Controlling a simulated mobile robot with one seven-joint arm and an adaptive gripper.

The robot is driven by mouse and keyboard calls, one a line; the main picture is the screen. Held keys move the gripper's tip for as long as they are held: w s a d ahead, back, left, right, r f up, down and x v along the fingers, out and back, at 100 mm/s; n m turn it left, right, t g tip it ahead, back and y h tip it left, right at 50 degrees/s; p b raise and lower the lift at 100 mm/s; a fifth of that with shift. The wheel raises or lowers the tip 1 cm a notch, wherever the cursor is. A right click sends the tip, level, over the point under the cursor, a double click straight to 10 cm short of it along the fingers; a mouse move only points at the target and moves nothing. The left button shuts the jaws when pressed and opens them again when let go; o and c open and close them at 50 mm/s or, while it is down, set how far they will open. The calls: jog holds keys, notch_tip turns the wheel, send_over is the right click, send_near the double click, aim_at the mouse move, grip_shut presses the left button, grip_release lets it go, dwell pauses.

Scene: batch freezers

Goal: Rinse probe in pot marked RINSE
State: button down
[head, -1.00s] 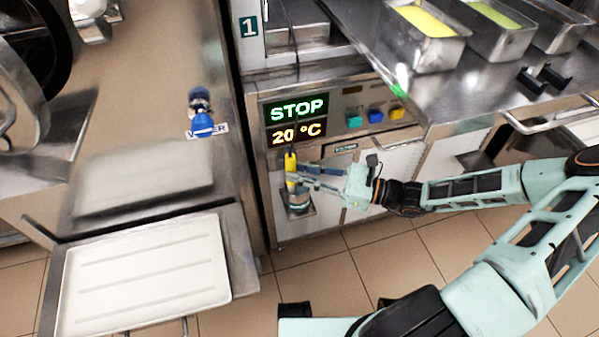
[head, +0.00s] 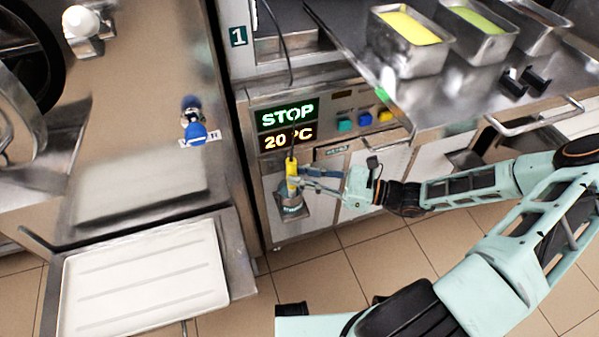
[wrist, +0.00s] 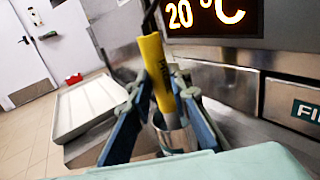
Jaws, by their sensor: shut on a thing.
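The probe has a yellow handle (head: 291,178) with a dark cable running up from its top. It also shows in the wrist view as a yellow handle (wrist: 157,75). My gripper (head: 299,184) is shut on the yellow handle, with a blue finger on each side of it in the wrist view (wrist: 155,100). The probe stands nearly upright over a metal pot (head: 292,207) on the machine's front. The pot also shows below the handle in the wrist view (wrist: 175,138). The probe's lower end is hidden, so I cannot tell how deep it reaches. The pot's label is too small to read.
The machine's display (head: 287,126) reads STOP and 20 °C, right behind the probe. A steel shelf with metal pans (head: 411,60) overhangs at the right. A white tray (head: 145,280) stands at the lower left.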

jog(key=shift+s+a+p, duration=0.45)
jog(key=shift+s+p, duration=0.2)
jog(key=shift+s, duration=0.1)
jog(key=shift+w+a+f, duration=0.35)
jog(key=shift+w+a, duration=0.35)
jog(key=shift+a, duration=0.1)
jog(key=shift+w, duration=0.1)
dwell(0.4)
